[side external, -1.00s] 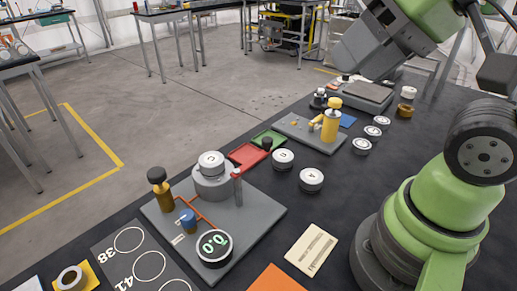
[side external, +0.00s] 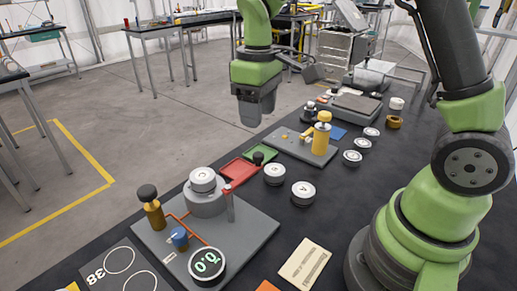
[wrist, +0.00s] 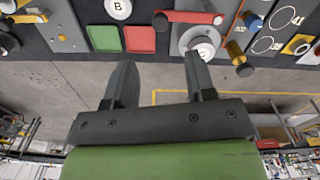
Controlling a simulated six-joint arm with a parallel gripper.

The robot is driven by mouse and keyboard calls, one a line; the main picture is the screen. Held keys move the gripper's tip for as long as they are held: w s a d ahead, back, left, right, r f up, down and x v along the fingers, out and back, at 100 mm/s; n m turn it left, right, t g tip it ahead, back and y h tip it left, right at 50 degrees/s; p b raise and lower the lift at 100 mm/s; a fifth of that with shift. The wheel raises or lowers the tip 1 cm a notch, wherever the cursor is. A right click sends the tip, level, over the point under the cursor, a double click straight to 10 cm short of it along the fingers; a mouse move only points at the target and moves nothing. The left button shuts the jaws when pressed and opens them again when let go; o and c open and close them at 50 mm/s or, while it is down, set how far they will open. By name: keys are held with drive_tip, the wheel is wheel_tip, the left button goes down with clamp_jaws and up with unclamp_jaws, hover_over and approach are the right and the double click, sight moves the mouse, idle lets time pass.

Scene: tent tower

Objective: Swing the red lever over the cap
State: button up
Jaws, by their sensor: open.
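The red lever (wrist: 190,17) runs from a grey post to a black knob (wrist: 160,20). In the side view the lever points away from the cap, with its knob (side external: 258,158) near the green pad. The cap (side external: 202,180) is a white-topped disc on a grey cylinder (side external: 205,203); it also shows in the wrist view (wrist: 203,45), partly behind a finger. My gripper (side external: 250,118) is open and empty, pointing down, high above and beyond the lever. Its two fingers (wrist: 159,58) are spread in the wrist view and touch nothing.
A brown post with a black knob (side external: 151,207), a blue cylinder (side external: 179,238) and a round display (side external: 207,264) share the grey plate. White-topped discs (side external: 303,193) stand to the right. A yellow post (side external: 321,135) stands on another plate behind.

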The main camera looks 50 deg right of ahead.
sight(258, 154)
wheel_tip(258, 154, down, 9)
drive_tip(key=shift+f, duration=0.1)
drive_tip(key=shift+c, duration=0.4)
clamp_jaws()
